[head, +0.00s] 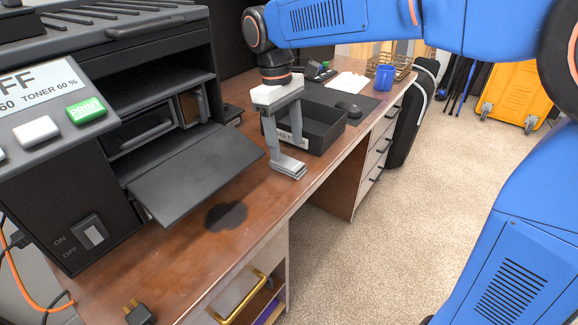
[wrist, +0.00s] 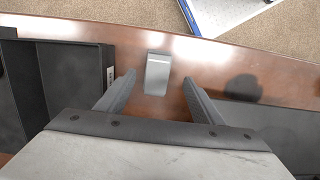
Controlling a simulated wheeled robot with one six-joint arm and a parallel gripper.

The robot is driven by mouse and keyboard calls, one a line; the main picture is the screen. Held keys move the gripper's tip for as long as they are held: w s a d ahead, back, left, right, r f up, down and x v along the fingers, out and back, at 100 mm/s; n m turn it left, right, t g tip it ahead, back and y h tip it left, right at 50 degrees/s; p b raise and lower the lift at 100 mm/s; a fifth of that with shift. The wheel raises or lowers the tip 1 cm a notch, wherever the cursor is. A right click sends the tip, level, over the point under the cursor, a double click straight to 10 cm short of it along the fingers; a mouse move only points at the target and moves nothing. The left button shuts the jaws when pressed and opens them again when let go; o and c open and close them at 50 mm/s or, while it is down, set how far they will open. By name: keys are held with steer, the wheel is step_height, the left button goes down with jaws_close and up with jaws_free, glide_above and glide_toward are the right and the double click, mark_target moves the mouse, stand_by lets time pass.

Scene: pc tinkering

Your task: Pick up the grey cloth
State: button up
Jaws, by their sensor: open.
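The grey cloth (head: 288,169) is a small folded pad lying on the brown desk near its front edge. In the wrist view the cloth (wrist: 157,75) appears between and slightly beyond my fingertips. My gripper (head: 287,150) points down over the cloth, fingers spread to either side, nothing held. The wrist view shows my gripper (wrist: 160,82) with a gap on both sides of the cloth. I cannot tell exactly how high the fingertips are above the desk.
A black printer (head: 62,190) with its front flap (head: 195,172) lowered stands at left. A dark smudge (head: 226,215) marks the desk in front of it. A black labelled tray (head: 325,128) sits close behind my gripper. A mouse (head: 348,109) and blue mug (head: 384,78) are farther back.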

mark_target(289, 162)
steer(key=shift+w+d+f, duration=0.1)
steer(key=shift+d+f, duration=0.05)
steer(key=shift+f, duration=1.2)
steer(key=shift+d+f, duration=0.1)
steer(key=shift+f, duration=1.25)
steer(key=c, duration=1.1)
